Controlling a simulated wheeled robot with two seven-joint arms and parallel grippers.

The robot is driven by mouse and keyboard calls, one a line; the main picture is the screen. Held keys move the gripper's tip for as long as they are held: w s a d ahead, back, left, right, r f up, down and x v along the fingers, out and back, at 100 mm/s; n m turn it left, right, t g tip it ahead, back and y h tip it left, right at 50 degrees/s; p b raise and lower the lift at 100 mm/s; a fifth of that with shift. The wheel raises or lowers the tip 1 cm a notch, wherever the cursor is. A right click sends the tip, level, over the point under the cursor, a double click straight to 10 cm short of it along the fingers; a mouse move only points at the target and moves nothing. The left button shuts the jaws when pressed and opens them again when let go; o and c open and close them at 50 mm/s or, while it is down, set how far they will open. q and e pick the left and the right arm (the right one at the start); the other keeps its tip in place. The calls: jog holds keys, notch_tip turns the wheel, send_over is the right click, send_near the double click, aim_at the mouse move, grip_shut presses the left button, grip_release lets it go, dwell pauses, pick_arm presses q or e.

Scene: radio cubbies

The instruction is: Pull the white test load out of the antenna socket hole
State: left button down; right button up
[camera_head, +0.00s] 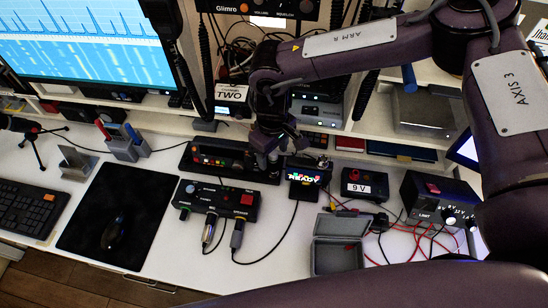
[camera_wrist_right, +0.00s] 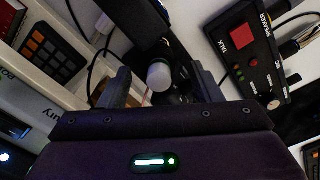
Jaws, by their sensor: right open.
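My right gripper (camera_head: 273,158) is low over the back of the white desk, at the long black radio unit (camera_head: 212,158) and left of the small READY display (camera_head: 305,178). In the right wrist view its two dark fingers (camera_wrist_right: 160,72) are apart. The white test load (camera_wrist_right: 158,78), a short white cylinder with a rounded end, shows between them, with visible space on both sides. The antenna socket hole is hidden, and the load cannot be made out in the head view. My left gripper is not in view.
A speaker box (camera_head: 216,200) with cables stands in front of the gripper; it also shows in the right wrist view (camera_wrist_right: 243,50). A 9 V box (camera_head: 364,186), an open grey case (camera_head: 338,245) and a power supply (camera_head: 437,203) stand right. Shelves rise behind.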

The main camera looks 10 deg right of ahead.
aim_at(273, 160)
notch_tip(273, 160, down, 3)
jog(key=shift+r, duration=0.2)
jog(key=shift+f, duration=0.45)
jog(key=c, duration=1.1)
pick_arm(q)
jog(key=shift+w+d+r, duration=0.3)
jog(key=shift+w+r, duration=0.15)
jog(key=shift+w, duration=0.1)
pick_arm(e)
jog(key=shift+r, duration=0.1)
